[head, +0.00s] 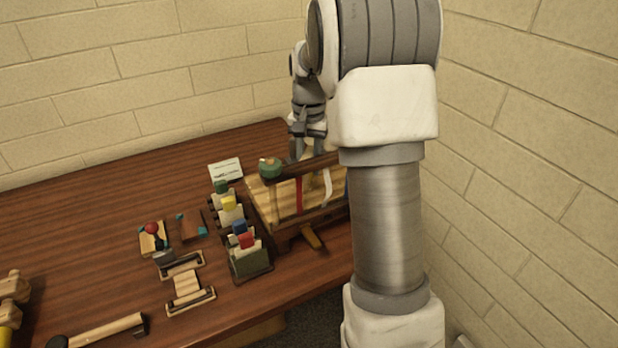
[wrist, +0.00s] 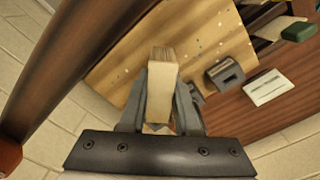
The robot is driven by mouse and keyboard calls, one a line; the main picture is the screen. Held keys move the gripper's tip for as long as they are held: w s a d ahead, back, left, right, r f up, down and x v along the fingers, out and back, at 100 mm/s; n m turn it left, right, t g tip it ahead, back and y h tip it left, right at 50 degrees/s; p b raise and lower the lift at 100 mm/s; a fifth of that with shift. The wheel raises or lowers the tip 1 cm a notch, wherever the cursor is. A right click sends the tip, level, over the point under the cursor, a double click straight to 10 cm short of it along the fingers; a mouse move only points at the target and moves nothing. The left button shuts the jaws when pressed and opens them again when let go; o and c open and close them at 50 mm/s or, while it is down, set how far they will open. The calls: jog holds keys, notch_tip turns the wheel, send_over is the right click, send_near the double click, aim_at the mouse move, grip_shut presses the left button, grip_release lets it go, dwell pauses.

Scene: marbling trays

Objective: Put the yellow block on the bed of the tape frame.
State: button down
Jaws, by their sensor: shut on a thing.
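My gripper (wrist: 160,105) is shut on a pale tan block (wrist: 162,72), which stands out between the fingers in the wrist view. In the head view my gripper (head: 308,140) is at the far side of the tape frame (head: 262,222), and what it holds is hidden. The frame's bed (wrist: 118,62) is light wood with small coloured specks, and the held block shows over it; I cannot tell whether they touch. A yellow block (head: 229,203) stands in a dark rack left of the frame, between green and blue pieces.
The frame's dark rail (wrist: 75,55) runs close by my gripper's left side. Red tape (head: 299,195) and white tape (head: 327,186) hang across the frame. The table's left rear is clear.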

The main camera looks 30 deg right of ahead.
jog(key=shift+f, duration=1.8)
jog(key=shift+f, duration=0.1)
jog(key=c, duration=0.6)
grip_release()
